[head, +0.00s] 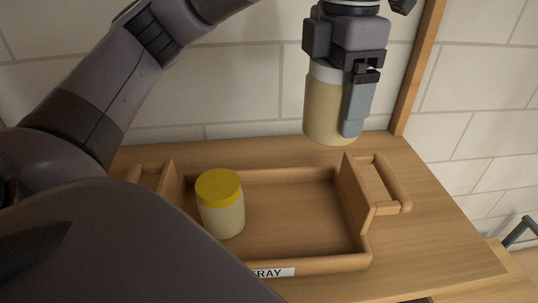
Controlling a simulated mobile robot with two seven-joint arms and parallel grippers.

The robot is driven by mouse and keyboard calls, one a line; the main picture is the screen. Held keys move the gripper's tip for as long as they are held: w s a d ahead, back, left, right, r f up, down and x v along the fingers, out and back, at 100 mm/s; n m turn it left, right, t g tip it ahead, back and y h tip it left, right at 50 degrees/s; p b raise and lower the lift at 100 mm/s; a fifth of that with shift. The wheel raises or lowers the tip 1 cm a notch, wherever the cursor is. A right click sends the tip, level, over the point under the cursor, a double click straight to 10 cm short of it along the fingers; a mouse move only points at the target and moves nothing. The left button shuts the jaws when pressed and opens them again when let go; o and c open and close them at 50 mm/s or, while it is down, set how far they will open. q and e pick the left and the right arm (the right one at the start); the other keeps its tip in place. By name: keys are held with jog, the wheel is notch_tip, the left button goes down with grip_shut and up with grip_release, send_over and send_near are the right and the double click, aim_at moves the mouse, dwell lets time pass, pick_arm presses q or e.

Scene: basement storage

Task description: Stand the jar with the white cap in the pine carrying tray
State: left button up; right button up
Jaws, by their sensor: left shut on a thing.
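My left gripper (357,88) is shut on a jar with a white cap (322,105). The jar has a tan body and is held upright. It appears above the back right part of the pine carrying tray (290,174), apart from it. The gripper's finger covers the jar's right side. The tray stands on a wooden top, with a raised handle at each end and a label reading "RAY" on its front. My right gripper is not in view.
A jar with a yellow cap (220,203) stands upright in the left part of the tray. The tray's middle and right floor is clear. A brick wall stands behind, with a wooden post (415,70) at the back right. My own arm hides the front left.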

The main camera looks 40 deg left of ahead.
pick_arm(q)
jog(key=shift+w+a, duration=0.1)
jog(key=shift+w, duration=0.1)
jog(key=shift+w+f, duration=0.1)
jog(key=shift+f, duration=0.05)
jog(key=b, duration=0.3)
send_near(314, 217)
jog(key=shift+f, duration=2.2)
jog(key=shift+f, duration=0.15)
jog(key=o, duration=1.2)
jog(key=shift+o, duration=0.2)
notch_tip(314, 217, up, 12)
jog(key=p, duration=0.1)
